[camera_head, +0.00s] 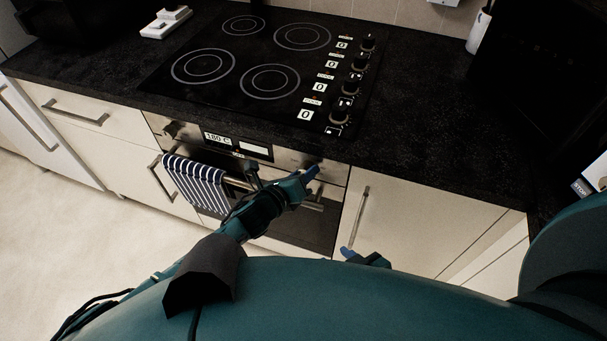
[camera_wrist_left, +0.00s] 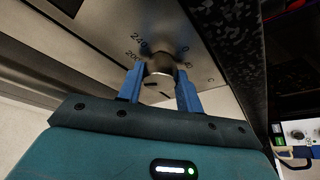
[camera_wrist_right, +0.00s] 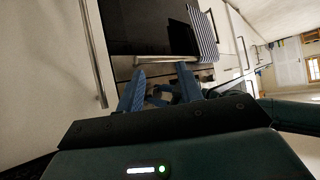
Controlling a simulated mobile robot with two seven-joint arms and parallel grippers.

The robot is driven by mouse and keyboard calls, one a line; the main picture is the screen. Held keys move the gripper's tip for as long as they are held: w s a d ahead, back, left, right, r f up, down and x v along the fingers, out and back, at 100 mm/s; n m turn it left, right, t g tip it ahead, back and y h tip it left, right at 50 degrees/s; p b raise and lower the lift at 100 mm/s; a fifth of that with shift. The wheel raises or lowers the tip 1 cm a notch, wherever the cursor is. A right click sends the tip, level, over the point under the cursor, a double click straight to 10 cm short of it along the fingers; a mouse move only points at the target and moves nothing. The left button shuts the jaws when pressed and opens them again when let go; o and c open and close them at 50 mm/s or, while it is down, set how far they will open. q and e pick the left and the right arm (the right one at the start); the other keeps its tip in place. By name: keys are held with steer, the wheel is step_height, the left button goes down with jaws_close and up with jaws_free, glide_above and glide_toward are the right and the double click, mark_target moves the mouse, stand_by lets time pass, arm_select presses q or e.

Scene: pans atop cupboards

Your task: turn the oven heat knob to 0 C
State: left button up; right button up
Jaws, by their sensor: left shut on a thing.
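The oven (camera_head: 300,228) has a steel front panel with a display (camera_head: 217,138) that seems to read 180 C or 100 C. The heat knob (camera_wrist_left: 160,64), a round metal knob with temperature numbers around it, is in the left wrist view. My left gripper (camera_wrist_left: 159,82) is shut on this knob, one blue finger on each side. In the head view my left gripper (camera_head: 312,172) is at the right end of the panel and hides the knob. My right gripper (camera_wrist_right: 160,82) is open and empty, low in front of the cupboards; a blue fingertip shows in the head view (camera_head: 348,252).
A striped towel (camera_head: 198,185) hangs on the oven handle (camera_head: 238,182). Another knob (camera_head: 175,130) is at the panel's left end. The hob (camera_head: 225,95) with several knobs is above on the black worktop (camera_head: 430,150). A cupboard handle (camera_head: 355,215) stands out at the right.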

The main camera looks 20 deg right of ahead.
arm_select(q)
steer(key=shift+f+n+h+b, duration=0.1)
steer(key=shift+n+h+b, duration=0.65)
steer(key=shift+n, duration=0.45)
steer(key=o, duration=1)
steer(key=shift+a, duration=0.15)
steer(key=p+v, duration=0.1)
steer(key=v, duration=1.2)
